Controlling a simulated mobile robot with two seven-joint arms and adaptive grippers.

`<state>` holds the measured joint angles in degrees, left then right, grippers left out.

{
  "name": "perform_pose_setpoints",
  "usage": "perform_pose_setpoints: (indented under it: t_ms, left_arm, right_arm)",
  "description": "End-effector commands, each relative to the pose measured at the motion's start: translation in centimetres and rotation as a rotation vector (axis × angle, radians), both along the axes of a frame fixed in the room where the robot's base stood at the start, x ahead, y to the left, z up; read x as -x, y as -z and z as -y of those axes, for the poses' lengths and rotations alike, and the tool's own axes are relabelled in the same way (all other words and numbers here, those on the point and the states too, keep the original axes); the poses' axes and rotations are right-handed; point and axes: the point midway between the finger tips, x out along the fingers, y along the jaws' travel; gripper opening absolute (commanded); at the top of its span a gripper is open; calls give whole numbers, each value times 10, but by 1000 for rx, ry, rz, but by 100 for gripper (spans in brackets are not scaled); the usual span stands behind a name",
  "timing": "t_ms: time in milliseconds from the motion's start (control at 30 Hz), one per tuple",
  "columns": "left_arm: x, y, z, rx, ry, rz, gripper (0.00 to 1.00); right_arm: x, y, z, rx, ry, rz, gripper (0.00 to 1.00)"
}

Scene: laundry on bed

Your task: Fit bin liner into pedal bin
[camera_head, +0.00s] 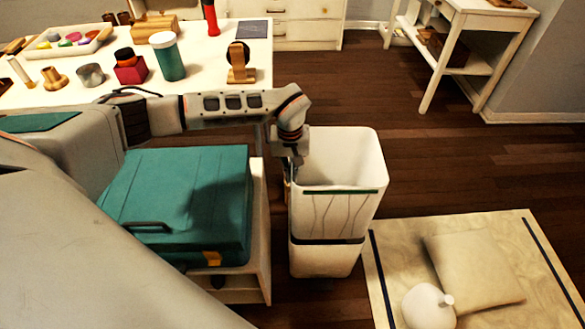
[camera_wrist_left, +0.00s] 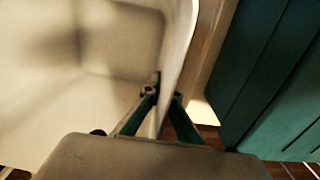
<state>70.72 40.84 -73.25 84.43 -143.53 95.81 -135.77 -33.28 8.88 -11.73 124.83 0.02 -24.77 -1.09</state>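The white pedal bin (camera_head: 325,262) stands upright on the floor with its top open. A white liner (camera_head: 335,212) with a dark green stripe hangs wrinkled over its front rim; how it sits inside is hard to tell. My left gripper (camera_head: 292,172) points down at the bin's left rim. In the left wrist view, the fingers of my left gripper (camera_wrist_left: 162,98) straddle the rim wall (camera_wrist_left: 180,45), one on each side, tips close together on it. They look shut on the liner edge, partly hidden by the gripper body. My right gripper is out of view.
A teal case (camera_head: 185,195) on a white stand is close left of the bin. A white table (camera_head: 210,75) with jars and small objects is behind. A mat (camera_head: 400,265) with a cushion (camera_head: 475,268) and white bottle (camera_head: 428,308) lies right. Floor behind the bin is clear.

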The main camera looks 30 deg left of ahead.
Motion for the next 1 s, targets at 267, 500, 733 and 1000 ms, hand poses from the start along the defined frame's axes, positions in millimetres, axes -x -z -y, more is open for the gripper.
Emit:
perform_pose_setpoints:
  t_ms: [267,500,733,1000]
  left_arm:
    - [0,15,0,1,0,-1,0]
    - [-1,16,0,0,0,1,0]
    - [-1,16,0,0,0,1,0]
    - [-1,16,0,0,0,1,0]
  right_arm:
    - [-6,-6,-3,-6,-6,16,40]
    - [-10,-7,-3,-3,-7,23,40]
    - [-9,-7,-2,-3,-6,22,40]
    - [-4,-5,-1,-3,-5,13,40]
